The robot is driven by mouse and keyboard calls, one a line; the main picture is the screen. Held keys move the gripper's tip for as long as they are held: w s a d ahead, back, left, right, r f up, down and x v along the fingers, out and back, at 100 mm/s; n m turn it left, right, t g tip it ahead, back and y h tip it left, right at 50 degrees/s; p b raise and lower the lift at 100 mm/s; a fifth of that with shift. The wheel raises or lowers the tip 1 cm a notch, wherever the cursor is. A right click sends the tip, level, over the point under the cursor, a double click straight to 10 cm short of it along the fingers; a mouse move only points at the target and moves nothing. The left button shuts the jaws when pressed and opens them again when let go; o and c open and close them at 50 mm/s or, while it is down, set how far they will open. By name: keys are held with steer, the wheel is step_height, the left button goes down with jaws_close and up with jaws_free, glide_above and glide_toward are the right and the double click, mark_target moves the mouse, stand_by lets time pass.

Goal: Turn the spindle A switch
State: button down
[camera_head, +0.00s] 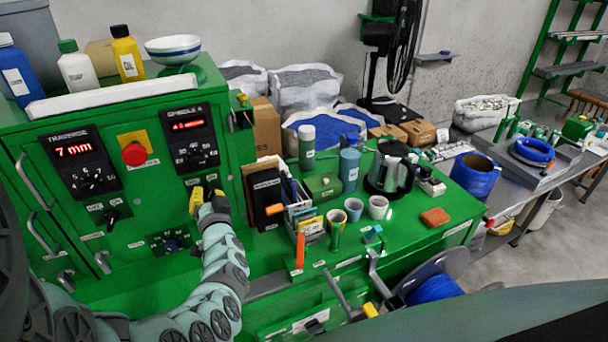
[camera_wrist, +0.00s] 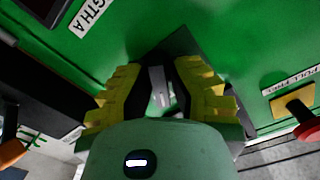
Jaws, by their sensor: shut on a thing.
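The spindle A panel (camera_head: 190,136) is on the green cabinet front in the head view, with a red-lit display and a dial. My gripper (camera_head: 205,196), with yellow fingers, is at the cabinet front just below this panel and hides the switch there. In the wrist view my gripper (camera_wrist: 160,73) has its yellow fingers on either side of the grey lever of the switch (camera_wrist: 158,88), which stands on a dark square plate. It is shut on this lever.
A red emergency button (camera_head: 134,154) and another dial panel reading 7 mm (camera_head: 80,160) are left of the gripper. A black box (camera_head: 266,197) and an organiser (camera_head: 300,210) stand close on its right. Bottles stand on the cabinet top.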

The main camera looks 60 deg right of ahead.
steer(key=shift+w+f+n+b, duration=0.1)
steer(key=shift+f+n+b, duration=0.15)
steer(key=shift+b, duration=0.25)
steer(key=shift+a+f+n+b, duration=0.1)
steer(key=shift+n+b, duration=0.45)
steer(key=shift+b, duration=0.2)
steer(key=n+b, duration=0.2)
steer(key=b, duration=0.1)
steer(key=shift+f+n, duration=0.1)
steer(key=shift+n, duration=0.2)
steer(key=n+b, duration=0.5)
steer(key=b, duration=0.1)
steer(key=shift+r+n+b, duration=0.2)
steer(key=shift+n+b, duration=0.75)
steer(key=shift+n, duration=0.25)
steer(key=shift+r, duration=0.1)
steer(key=c, duration=1)
jaws_free()
steer(key=shift+r, duration=0.15)
